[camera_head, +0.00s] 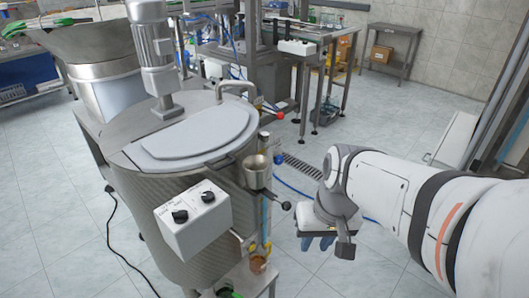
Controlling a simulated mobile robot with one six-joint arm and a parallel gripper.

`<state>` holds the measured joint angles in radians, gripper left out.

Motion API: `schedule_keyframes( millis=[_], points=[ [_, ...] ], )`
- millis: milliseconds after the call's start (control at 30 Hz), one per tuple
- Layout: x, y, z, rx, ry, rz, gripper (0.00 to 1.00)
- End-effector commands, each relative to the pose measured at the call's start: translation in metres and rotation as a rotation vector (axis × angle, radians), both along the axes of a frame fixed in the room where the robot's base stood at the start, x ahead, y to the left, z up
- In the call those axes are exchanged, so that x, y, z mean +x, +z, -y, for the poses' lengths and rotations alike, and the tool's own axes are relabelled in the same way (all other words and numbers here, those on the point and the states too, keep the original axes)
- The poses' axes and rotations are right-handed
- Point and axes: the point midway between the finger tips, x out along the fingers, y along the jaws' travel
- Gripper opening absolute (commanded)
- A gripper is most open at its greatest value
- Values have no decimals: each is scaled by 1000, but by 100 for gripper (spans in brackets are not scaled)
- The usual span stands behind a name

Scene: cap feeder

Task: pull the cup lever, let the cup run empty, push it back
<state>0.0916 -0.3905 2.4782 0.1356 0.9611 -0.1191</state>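The small metal cup (256,174) is mounted on the side of the large steel tank. Its inside is too small to read for contents. A lever (286,206) with a dark ball knob sticks out below and to the right of the cup. My gripper (318,243) is at the right of the lever, lower in the picture, with a gap between them in this view. Only its blue finger parts show under the wrist, so I cannot tell whether it is open or shut. I see nothing held in it.
The steel tank (187,172) with a lid and motor fills the left middle. A white control box (193,222) with two black knobs juts from its front. A small brown container (258,264) stands below the cup.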

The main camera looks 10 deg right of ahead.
Motion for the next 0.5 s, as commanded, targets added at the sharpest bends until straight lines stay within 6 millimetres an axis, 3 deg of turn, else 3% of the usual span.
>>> schedule_keyframes(
  millis=[33,100,267,367,500],
  points=[
    [2,-23,2,68,-34,-61,22],
    [8,-44,1,191,-71,-129,17],
    [33,-79,6,527,-163,-186,4],
    [58,-95,20,743,-229,-138,0],
    [95,-113,59,1004,-330,26,0]
  ],
)
